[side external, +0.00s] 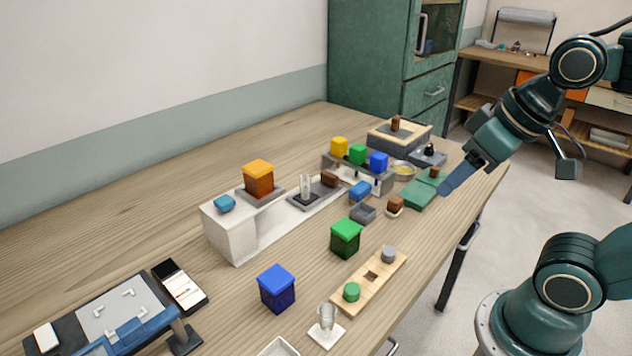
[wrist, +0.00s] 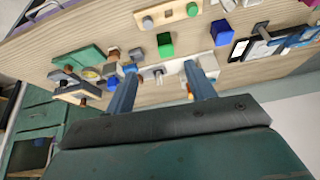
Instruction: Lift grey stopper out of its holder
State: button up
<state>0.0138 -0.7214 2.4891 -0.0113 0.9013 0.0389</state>
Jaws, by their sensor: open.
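The grey stopper (side external: 388,254) is a short round plug. It stands upright at the far end of a light wooden holder (side external: 391,271). A green stopper (side external: 351,292) sits at the holder's near end, with a dark empty square hole between them. In the wrist view the grey stopper (wrist: 148,22) and the holder (wrist: 166,15) are near the top edge. My gripper (side external: 458,182) is high above the table's right edge, well apart from the stopper. In the wrist view my gripper (wrist: 160,68) shows two blue fingers spread apart with nothing held between them.
A dark green box (side external: 345,238) and a blue box (side external: 276,289) stand left of the holder. A glass on a white base (side external: 326,326) is in front. A white stand (side external: 236,236) and several small blocks lie behind. Bare tabletop runs along the holder's right side.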

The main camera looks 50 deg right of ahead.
jog(key=w+d+f+m+g+y, duration=0.3)
jog(key=w+d+f+m+g, duration=0.3)
jog(key=w+f+m, duration=0.5)
jog(key=d+m, duration=0.1)
jog(key=m, duration=0.3)
jog(key=shift+w, duration=0.25)
send_over(389, 250)
jog(key=d, duration=0.2)
jog(key=shift+w+d+f+x, duration=0.1)
jog(key=shift+d+x, duration=0.2)
jog(key=shift+x, duration=1.05)
jog(key=shift+w+d+f+x, duration=0.1)
jog(key=shift+d+x, duration=0.2)
jog(key=shift+x, duration=1.05)
jog(key=shift+w+d+f+x, duration=0.1)
jog(key=shift+d+x, duration=0.2)
jog(key=shift+x, duration=1.05)
jog(key=shift+x, duration=2.5)
jog(key=shift+c, duration=0.4)
